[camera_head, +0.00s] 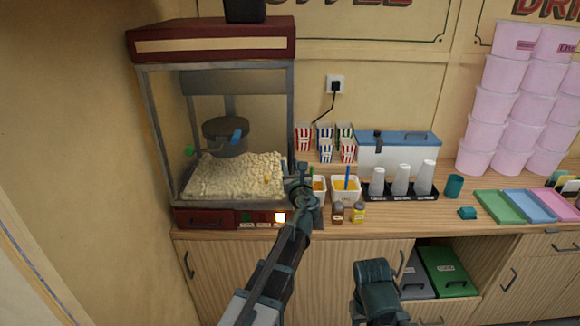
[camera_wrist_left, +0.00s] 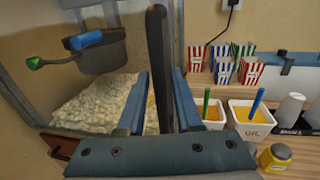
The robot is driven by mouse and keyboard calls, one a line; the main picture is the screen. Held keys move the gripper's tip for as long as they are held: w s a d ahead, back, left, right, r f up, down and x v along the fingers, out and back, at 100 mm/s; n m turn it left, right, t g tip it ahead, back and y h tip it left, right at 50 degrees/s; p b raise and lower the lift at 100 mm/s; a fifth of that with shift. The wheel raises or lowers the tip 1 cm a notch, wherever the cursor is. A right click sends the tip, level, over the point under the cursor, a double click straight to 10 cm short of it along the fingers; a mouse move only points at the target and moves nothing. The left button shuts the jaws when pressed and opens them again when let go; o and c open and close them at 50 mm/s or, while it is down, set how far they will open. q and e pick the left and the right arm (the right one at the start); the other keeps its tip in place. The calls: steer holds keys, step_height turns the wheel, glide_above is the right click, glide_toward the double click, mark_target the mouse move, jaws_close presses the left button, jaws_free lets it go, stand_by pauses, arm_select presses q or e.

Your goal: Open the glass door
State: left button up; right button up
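The glass door (camera_head: 222,100) forms the front of the popcorn machine and looks shut in its grey frame. A dark upright handle bar (camera_wrist_left: 157,45) stands at the door's right side in the left wrist view. My left gripper (camera_head: 298,176) is at the machine's lower right front corner. In the left wrist view, my left gripper's fingers (camera_wrist_left: 161,75) stand on either side of the bar, with gaps showing, so it looks open around it. Contact cannot be made out. My right arm shows at the bottom of the head view, its fingers out of sight.
Behind the glass are popcorn (camera_head: 235,178) and a dark kettle (camera_head: 226,138). Close right of my left gripper stand white tubs (camera_head: 346,191), small bottles (camera_head: 358,212) and striped boxes (camera_head: 304,138). A cup tray (camera_head: 400,196) is farther right. The space in front of the door is free.

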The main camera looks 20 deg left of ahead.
arm_select(q)
jaws_close()
stand_by(1.1)
